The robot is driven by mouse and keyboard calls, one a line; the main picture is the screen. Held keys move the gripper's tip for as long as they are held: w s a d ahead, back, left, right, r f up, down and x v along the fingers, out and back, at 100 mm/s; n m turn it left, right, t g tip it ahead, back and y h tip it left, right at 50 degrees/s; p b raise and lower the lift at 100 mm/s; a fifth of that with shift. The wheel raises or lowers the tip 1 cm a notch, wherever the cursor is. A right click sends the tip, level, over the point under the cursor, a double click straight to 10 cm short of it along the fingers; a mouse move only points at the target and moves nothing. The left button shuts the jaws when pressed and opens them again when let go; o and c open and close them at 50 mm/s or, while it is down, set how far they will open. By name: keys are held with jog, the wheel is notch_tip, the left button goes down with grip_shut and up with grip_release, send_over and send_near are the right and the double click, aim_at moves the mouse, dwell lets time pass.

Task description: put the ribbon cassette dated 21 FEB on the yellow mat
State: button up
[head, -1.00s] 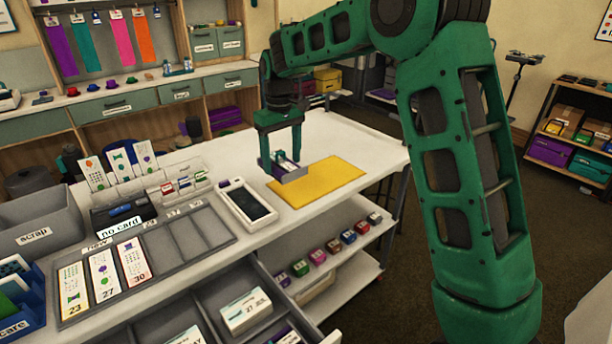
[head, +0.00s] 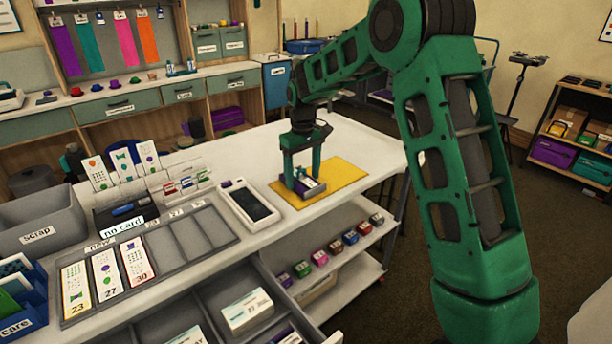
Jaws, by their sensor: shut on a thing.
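My gripper (head: 306,186) is shut on a small grey cassette (head: 311,189) with a light and purple top. The cassette is over the yellow mat (head: 345,173), low against it or just above it; I cannot tell whether it touches. The date on it is too small to read. The yellow mat lies flat on the white worktop, and the gripper and cassette hide its middle part.
A tablet-like device (head: 248,203) lies left of the mat. A grey tray (head: 193,243) with cards, a scrap bin (head: 38,222) and an open drawer (head: 213,305) are further left and nearer. Several small coloured boxes stand on the shelf below (head: 345,258).

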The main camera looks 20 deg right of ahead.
aim_at(303, 178)
jog(key=shift+f, duration=0.1)
jog(key=o, duration=1.2)
notch_tip(303, 178, up, 12)
jog(key=shift+r, duration=0.15)
jog(key=s+d+m, duration=0.3)
jog(key=s+d, duration=0.3)
jog(key=s, duration=0.4)
jog(key=s+d+r+m, duration=0.1)
jog(key=s+d+m, duration=0.1)
jog(key=s+d, duration=0.65)
jog(key=s+d+m, duration=0.3)
jog(key=s, duration=0.9)
jog(key=s+f+m, duration=0.1)
jog(key=s, duration=0.4)
jog(key=s+d+f+m, duration=0.1)
jog(key=s+f, duration=0.1)
jog(key=s, duration=0.3)
jog(key=s+d+f, duration=0.1)
jog(key=s+f, duration=0.1)
jog(key=s, duration=0.3)
jog(key=shift+s+f+m, duration=0.2)
jog(key=shift+f+m, duration=0.05)
jog(key=shift+m, duration=0.15)
